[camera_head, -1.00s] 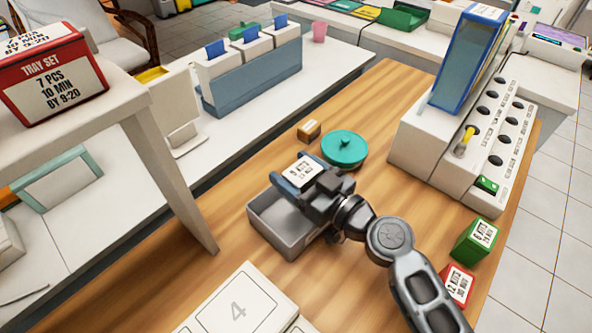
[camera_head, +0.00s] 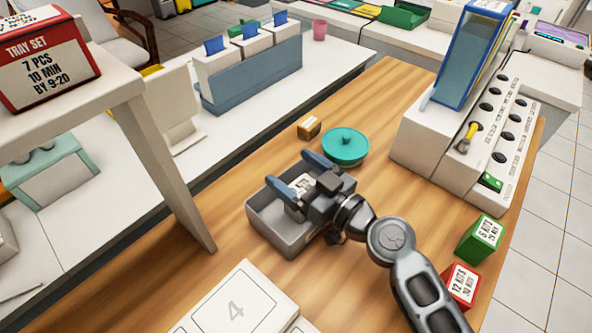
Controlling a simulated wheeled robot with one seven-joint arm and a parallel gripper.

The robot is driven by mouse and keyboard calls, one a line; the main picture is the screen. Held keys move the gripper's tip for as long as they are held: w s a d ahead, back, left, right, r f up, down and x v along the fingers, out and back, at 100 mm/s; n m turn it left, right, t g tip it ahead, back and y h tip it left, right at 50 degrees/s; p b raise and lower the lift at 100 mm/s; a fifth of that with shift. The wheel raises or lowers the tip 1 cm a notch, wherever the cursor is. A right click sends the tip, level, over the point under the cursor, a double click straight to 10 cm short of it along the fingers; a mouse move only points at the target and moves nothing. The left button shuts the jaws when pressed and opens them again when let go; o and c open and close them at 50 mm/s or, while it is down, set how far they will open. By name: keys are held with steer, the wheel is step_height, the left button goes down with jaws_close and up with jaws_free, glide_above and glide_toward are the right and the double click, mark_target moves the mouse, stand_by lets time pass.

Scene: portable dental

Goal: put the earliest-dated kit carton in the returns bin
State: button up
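A grey open-topped bin (camera_head: 280,236) stands on the wooden counter, under my gripper (camera_head: 298,174). My gripper is open, its two blue-grey fingers spread apart over the bin. A carton with a white printed label (camera_head: 303,184) shows low between the fingers, inside the bin's outline; its sides are mostly hidden and its print is too small to read. A green carton (camera_head: 474,243) labelled "5 kits" and a red carton (camera_head: 459,286) labelled "12 kits" sit at the counter's right edge; their dates are not clearly readable.
A small orange-yellow box (camera_head: 309,128) and a round teal lidded dish (camera_head: 345,147) lie behind the bin. A white rack with dark holes (camera_head: 440,150) stands at the right. A raised white shelf (camera_head: 100,90) with a red tray-set box (camera_head: 48,70) is at the left.

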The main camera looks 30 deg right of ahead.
steer(key=shift+o, duration=0.4)
steer(key=shift+r+p, duration=0.75)
steer(key=shift+p, duration=0.3)
steer(key=b+v, duration=0.6)
steer(key=v, duration=0.6)
steer(key=shift+f, duration=0.2)
